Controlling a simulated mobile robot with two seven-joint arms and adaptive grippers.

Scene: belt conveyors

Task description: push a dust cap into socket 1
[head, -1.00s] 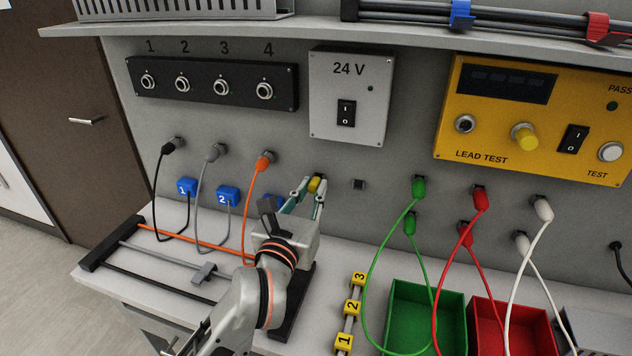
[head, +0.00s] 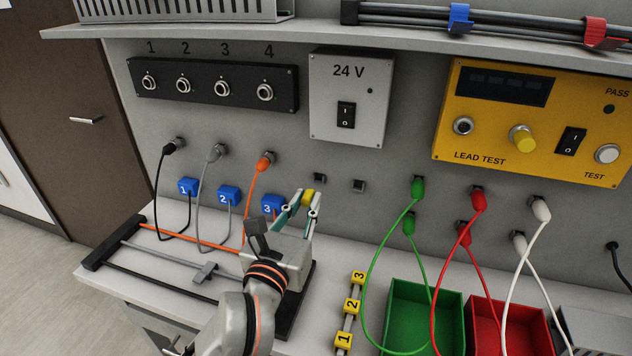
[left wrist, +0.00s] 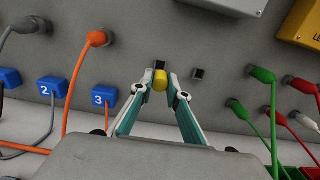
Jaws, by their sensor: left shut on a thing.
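Socket 1 (head: 149,82) is a silver-ringed round socket at the left end of the black panel (head: 240,100), under the printed number 1. My left gripper (head: 307,199) is well below and to the right of it, shut on a small yellow dust cap (head: 308,194). In the left wrist view the dust cap (left wrist: 160,80) sits between the two fingertips, in front of the wall and just below a small dark square holder (left wrist: 159,61). It looks apart from that holder. My right gripper is not in view.
Black, grey and orange plugs (head: 265,163) with hanging cables and blue number tags stick out of the wall left of my gripper. A 24 V box (head: 350,95) is above. Green and red bins (head: 427,330) stand at right. The wall between panel and plugs is bare.

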